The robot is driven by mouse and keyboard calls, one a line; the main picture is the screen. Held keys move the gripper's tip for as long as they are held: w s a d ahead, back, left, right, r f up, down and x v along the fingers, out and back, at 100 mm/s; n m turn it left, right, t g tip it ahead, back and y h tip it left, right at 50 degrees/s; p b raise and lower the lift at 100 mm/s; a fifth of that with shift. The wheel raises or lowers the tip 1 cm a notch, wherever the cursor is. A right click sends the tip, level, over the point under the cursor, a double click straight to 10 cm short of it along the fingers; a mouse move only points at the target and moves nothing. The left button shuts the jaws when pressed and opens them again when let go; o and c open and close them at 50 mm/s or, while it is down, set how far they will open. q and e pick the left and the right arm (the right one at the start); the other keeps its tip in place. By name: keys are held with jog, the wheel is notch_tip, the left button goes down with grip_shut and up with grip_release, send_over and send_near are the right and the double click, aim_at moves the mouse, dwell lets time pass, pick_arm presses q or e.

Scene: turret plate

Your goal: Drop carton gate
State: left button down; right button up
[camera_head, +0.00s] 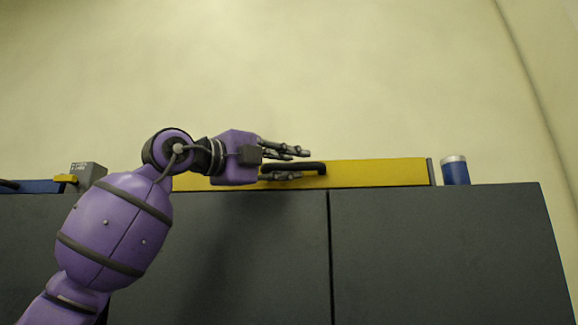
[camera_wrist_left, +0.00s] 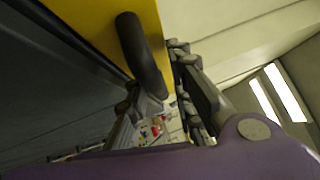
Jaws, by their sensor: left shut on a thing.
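The gate (camera_head: 380,172) appears as a long yellow panel along the top edge of the dark grey cabinet, with a dark bar handle (camera_head: 318,168) on its face. My left gripper (camera_head: 302,164) reaches in from the left and is shut on the handle, one finger above the bar and one below. In the left wrist view the handle (camera_wrist_left: 140,50) stands out from the yellow panel (camera_wrist_left: 85,18) and runs down between the fingers (camera_wrist_left: 153,80). No carton can be made out. My right gripper is not in view.
A blue can with a silvery top (camera_head: 455,172) stands just right of the gate's right end. On the left are a grey labelled box (camera_head: 88,173), a small yellow piece (camera_head: 65,179) and a blue panel (camera_head: 42,187). The grey cabinet (camera_head: 430,250) fills the lower front.

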aim_at(288, 183)
pick_arm(q)
jog(key=shift+s+d+f+m+h, duration=0.15)
jog(key=shift+f+m+h, duration=0.65)
jog(key=shift+m, duration=0.4)
jog(key=shift+s+a+f+m+h, duration=0.1)
jog(key=shift+f+m+h, duration=0.45)
jog(key=shift+m+h, duration=0.55)
jog(key=shift+s+d+f+m+h, duration=0.15)
jog(key=shift+f+m+h, duration=0.55)
jog(key=shift+m, duration=0.6)
jog(key=shift+a, duration=0.1)
jog(key=c, duration=1.7)
grip_release()
jog(key=shift+r, duration=0.15)
